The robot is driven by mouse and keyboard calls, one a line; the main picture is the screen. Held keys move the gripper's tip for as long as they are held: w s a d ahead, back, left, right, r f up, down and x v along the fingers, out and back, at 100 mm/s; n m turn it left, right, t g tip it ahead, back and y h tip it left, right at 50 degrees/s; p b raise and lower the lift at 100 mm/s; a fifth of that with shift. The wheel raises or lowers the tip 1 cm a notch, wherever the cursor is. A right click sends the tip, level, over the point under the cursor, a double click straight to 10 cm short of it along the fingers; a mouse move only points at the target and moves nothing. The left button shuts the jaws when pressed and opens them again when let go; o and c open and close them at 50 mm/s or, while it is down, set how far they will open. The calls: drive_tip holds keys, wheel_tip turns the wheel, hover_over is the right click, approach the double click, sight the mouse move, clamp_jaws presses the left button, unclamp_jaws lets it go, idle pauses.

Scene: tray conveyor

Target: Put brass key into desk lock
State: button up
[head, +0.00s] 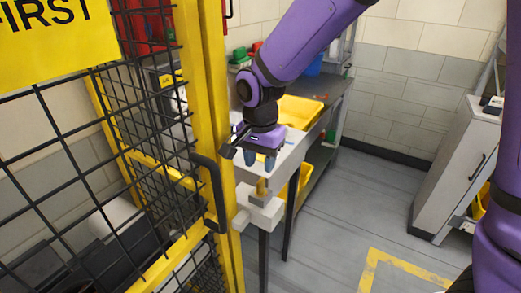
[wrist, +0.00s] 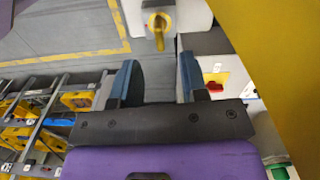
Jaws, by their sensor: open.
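The brass key (head: 262,187) stands upright in a small grey block on a white ledge (head: 268,212) beside the yellow post. In the wrist view the key (wrist: 158,38) shows beyond the fingertips, with a round end against the white ledge (wrist: 189,15). My gripper (head: 260,164) is open and empty, a little above the key in the head view. In the wrist view its blue fingers (wrist: 158,72) are apart, with nothing between them. I cannot tell whether the grey block is the desk lock; I see no other clear lock.
A yellow-framed mesh gate (head: 205,110) with a black handle (head: 212,190) stands close left of my gripper. A bench with a yellow tray (head: 300,110) lies behind. A grey cabinet (head: 455,165) is at right. The floor (head: 360,200) between is clear.

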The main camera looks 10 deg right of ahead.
sight(260, 180)
wheel_tip(260, 180, down, 8)
drive_tip(key=shift+r, duration=0.2)
drive_tip(key=shift+c, duration=0.2)
clamp_jaws()
drive_tip(key=shift+r, duration=1.85)
drive_tip(key=shift+r, duration=2)
